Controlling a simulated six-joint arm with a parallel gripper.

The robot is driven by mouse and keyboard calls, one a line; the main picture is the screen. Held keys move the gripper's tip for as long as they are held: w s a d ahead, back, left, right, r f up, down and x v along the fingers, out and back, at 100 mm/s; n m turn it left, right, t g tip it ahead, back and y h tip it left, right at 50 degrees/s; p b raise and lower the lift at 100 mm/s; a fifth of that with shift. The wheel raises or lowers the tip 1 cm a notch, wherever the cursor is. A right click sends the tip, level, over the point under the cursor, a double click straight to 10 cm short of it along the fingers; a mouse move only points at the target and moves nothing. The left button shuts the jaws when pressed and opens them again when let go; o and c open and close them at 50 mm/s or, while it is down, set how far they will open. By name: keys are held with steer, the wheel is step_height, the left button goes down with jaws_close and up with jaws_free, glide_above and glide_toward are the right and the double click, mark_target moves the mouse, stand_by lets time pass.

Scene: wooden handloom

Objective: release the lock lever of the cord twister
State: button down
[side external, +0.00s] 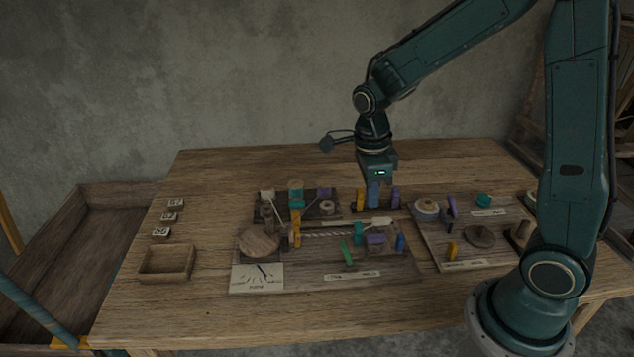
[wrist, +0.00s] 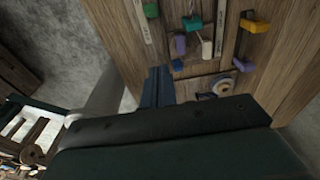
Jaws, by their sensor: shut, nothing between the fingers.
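The cord twister appears to be the wooden board (side external: 300,270) in the middle of the table, with a pale twisted cord (side external: 325,234) and a round wooden disc (side external: 259,242). A green lever (side external: 347,253) leans on its front part, near a purple block (side external: 376,239) and a teal post (side external: 358,233). I cannot tell which part is the lock lever. My gripper (side external: 374,203) points down behind the board, between an orange piece (side external: 360,197) and a purple piece (side external: 396,197). Its blue fingers (wrist: 158,72) are together and empty in the wrist view.
A small empty wooden tray (side external: 166,277) and several numbered tiles (side external: 168,216) are at the left. The table's back strip and front edge are clear.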

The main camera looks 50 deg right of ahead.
steer(key=shift+r, duration=0.85)
steer(key=s+a+r+n+t, duration=0.2)
steer(key=s+r+n, duration=0.4)
steer(key=n, duration=0.7)
steer(key=s+a+r+n+t, duration=0.1)
steer(key=s+r+n+t, duration=0.3)
steer(key=n, duration=1)
steer(key=s+r, duration=0.3)
steer(key=s, duration=0.1)
steer(key=shift+s+a+y, duration=0.35)
steer(key=shift+a+y, duration=0.05)
steer(key=shift+w+f, duration=0.1)
